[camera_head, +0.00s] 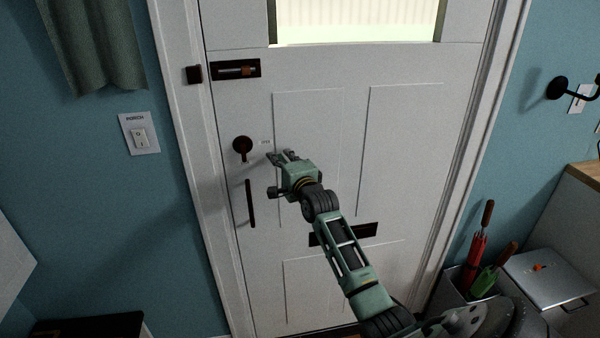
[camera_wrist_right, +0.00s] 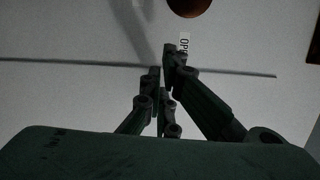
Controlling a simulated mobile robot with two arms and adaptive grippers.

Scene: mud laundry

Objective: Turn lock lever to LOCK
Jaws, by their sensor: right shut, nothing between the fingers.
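The lock lever (camera_head: 242,146) is a dark red-brown round knob with a short arm that points down, on the white door (camera_head: 405,130). A small label (camera_head: 264,142) sits to its right and another small mark is below it. In the right wrist view the knob (camera_wrist_right: 188,6) is cut off by the top edge, and the label (camera_wrist_right: 184,43) begins with "OP", the rest hidden. My right gripper (camera_head: 271,158) is shut and empty, just right of and slightly below the lever, apart from it in the picture. The wrist view shows its fingertips (camera_wrist_right: 164,60) near the label. My left gripper is out of view.
A slide bolt (camera_head: 235,69) is above the lever, a dark vertical handle (camera_head: 250,203) below it, and a mail slot (camera_head: 343,234) lower right. Umbrellas (camera_head: 477,250) stand at the lower right.

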